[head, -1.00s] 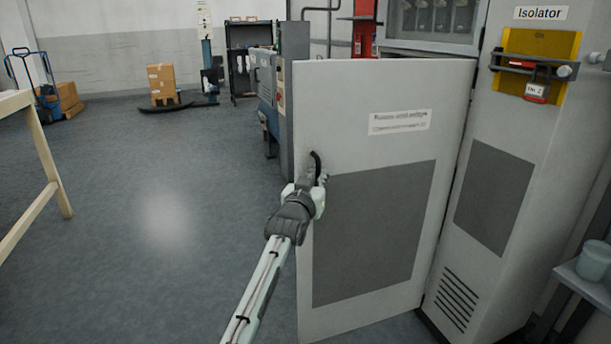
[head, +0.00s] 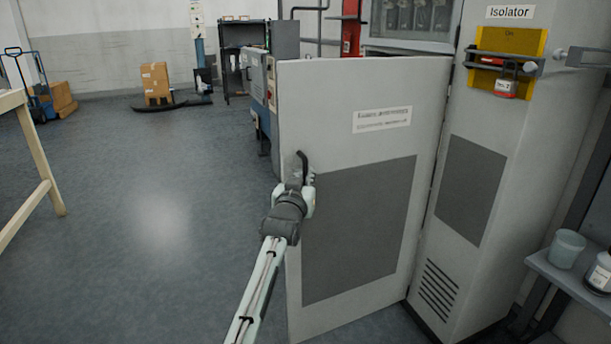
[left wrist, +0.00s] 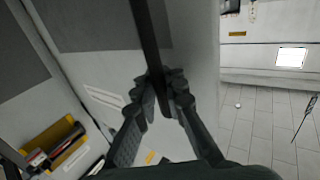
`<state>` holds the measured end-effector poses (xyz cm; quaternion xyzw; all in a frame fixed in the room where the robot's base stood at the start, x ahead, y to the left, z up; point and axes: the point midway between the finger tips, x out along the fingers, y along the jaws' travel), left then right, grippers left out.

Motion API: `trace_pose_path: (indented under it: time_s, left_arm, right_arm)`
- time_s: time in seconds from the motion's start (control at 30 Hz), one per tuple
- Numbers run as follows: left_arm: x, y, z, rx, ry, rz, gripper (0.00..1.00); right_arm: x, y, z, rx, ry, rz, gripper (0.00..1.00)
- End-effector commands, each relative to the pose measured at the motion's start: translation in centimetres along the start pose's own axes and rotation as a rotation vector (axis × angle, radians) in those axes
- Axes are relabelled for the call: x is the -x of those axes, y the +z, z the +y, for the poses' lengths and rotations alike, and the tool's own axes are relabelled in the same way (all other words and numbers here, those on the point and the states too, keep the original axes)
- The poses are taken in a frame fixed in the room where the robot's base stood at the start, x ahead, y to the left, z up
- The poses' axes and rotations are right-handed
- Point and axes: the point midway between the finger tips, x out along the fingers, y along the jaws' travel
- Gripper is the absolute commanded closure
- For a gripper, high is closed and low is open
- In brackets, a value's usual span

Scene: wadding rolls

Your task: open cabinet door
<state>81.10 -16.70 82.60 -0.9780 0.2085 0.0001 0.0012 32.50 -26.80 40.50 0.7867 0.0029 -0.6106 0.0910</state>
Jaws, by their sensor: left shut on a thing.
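The grey cabinet door (head: 428,110) stands ajar in the head view, swung out from the cabinet (head: 500,130), with a label and a dark panel on its face. Its dark curved handle (head: 301,158) is near the door's free left edge. My left gripper (head: 304,180) is at this handle, and its fingers are shut on it. In the left wrist view the fingers of the gripper (left wrist: 164,88) close around the dark handle bar (left wrist: 148,35). The lower part of the handle is hidden by the gripper. My right gripper is not in view.
A blue machine (head: 262,95) stands behind the door's free edge. A shelf (head: 575,285) with a cup (head: 566,248) is at the lower right. A wooden table (head: 38,160) is at the far left. The floor (head: 165,240) left of the door is clear.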

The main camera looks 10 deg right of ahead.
Motion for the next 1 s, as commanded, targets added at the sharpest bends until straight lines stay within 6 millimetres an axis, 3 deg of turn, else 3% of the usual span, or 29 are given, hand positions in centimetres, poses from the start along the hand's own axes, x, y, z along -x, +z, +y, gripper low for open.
trace_pose_path:
  time_s: [0.07, 0.1, 0.27, 0.67, 1.0]
  left_arm:
    - [0.1, 0.3, -0.8, -0.001, -0.010, -0.003, 1.00]
    - [0.1, 0.3, -0.8, -0.001, -0.010, -0.003, 0.88]
    - [0.1, 0.3, -0.6, -0.001, -0.007, -0.003, 0.68]
    - [0.6, 0.2, -0.3, 0.000, -0.004, -0.001, 0.68]
    - [5.4, 0.2, -0.3, 0.000, -0.005, -0.001, 0.68]
  right_arm:
    - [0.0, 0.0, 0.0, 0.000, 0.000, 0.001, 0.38]
    - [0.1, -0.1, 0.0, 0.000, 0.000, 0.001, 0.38]
    - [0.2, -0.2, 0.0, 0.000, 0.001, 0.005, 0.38]
    - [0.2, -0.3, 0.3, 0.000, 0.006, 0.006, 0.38]
    - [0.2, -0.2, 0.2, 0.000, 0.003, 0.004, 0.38]
